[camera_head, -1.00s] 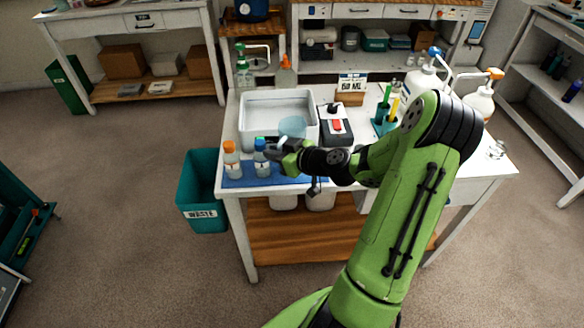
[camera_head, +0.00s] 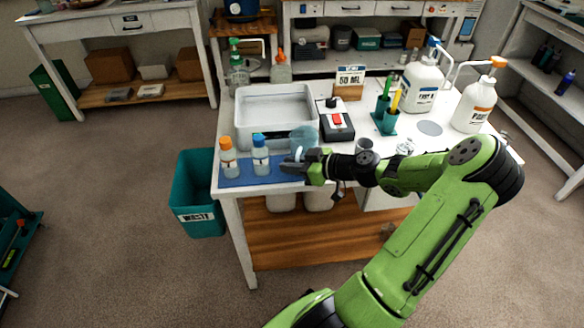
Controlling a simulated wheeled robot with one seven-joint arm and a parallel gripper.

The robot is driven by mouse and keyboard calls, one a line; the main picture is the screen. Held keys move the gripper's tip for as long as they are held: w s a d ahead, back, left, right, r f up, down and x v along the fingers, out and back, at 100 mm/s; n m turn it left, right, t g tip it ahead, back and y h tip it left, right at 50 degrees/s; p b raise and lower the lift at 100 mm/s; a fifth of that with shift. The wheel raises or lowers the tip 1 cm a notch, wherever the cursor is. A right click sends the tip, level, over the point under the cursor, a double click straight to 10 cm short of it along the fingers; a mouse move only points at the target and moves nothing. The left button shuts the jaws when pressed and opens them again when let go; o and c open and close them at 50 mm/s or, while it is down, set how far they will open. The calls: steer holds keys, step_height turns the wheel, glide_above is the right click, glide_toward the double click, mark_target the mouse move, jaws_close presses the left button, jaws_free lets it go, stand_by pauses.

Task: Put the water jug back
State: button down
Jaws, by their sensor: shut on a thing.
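The water jug (camera_head: 305,137), a translucent pale blue vessel, shows just behind my gripper (camera_head: 296,167), by the front right corner of the white tray. My gripper is shut on it at the front of the table, above the blue mat. The fingers are small and dark here, and the exact grip is hard to make out. I cannot tell how high the jug is above the table. A flat grey round spot (camera_head: 429,128) lies bare on the table at the right.
The white tray (camera_head: 246,118) is behind the mat (camera_head: 240,181), where an orange-capped bottle (camera_head: 228,160) and a blue-capped bottle (camera_head: 261,158) stand. A scale (camera_head: 337,127), teal holder (camera_head: 384,122) and two white pump bottles (camera_head: 423,88) (camera_head: 475,105) stand to the right.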

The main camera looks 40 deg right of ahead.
steer(key=c, duration=1.1)
jaws_free()
steer(key=shift+f, duration=0.1)
